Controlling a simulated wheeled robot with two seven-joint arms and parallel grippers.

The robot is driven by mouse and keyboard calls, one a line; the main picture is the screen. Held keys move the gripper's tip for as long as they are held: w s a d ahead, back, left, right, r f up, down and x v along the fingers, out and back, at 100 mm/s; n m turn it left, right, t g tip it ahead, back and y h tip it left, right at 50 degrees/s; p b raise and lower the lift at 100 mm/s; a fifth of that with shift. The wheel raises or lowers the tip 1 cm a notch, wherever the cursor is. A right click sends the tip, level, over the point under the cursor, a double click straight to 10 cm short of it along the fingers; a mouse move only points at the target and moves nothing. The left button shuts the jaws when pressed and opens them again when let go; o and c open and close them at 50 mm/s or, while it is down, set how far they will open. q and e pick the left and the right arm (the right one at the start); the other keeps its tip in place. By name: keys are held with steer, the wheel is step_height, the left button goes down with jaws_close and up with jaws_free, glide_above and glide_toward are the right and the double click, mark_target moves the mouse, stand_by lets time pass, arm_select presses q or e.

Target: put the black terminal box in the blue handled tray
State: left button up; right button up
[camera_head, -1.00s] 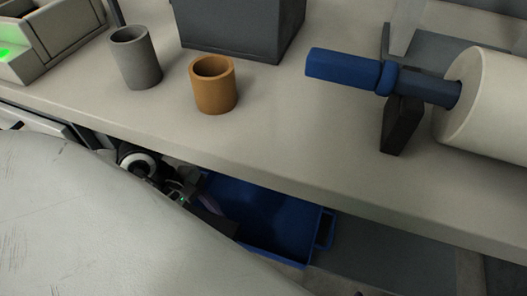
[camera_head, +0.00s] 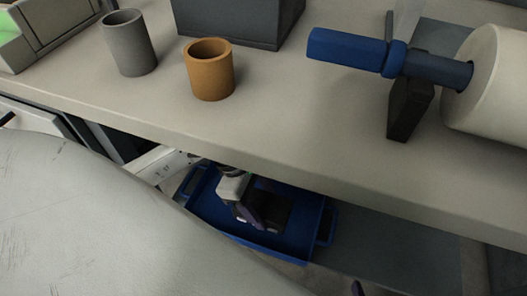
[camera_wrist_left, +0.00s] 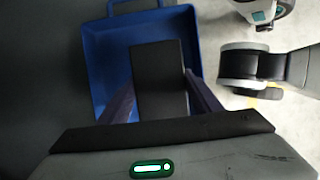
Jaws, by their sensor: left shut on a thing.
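The black terminal box (camera_head: 274,208) is held by my left gripper (camera_head: 250,215), over the inside of the blue handled tray (camera_head: 315,238) under the bench. The left wrist view shows the box (camera_wrist_left: 158,75) between the two fingers of my left gripper (camera_wrist_left: 163,100), in front of the blue tray (camera_wrist_left: 98,70). I cannot tell whether the box touches the tray floor. The bench edge and a pale surface in front hide part of the tray and my left arm. My right gripper's fingers are not seen.
The bench top (camera_head: 310,130) overhangs the tray. On it stand a grey cup (camera_head: 130,45), an orange cup (camera_head: 209,70), a dark grey bin (camera_head: 240,20) and a blue-handled roller (camera_head: 345,50). A large pale rounded surface (camera_head: 90,220) fills the lower left.

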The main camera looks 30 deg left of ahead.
mark_target(255, 201)
arm_select(q)
steer(key=shift+w+f+b, duration=0.1)
steer(key=shift+f+b, duration=0.6)
steer(key=shift+f, duration=1.7)
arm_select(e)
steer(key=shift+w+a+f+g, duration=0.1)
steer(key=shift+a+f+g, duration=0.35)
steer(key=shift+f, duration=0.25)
arm_select(q)
steer(key=shift+f, duration=0.1)
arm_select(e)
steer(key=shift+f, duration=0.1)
arm_select(q)
steer(key=o, duration=1.6)
steer(key=shift+r, duration=0.2)
steer(key=p+v, duration=0.2)
steer(key=v, duration=0.5)
steer(key=shift+a+r, duration=0.1)
steer(key=shift+a, duration=0.05)
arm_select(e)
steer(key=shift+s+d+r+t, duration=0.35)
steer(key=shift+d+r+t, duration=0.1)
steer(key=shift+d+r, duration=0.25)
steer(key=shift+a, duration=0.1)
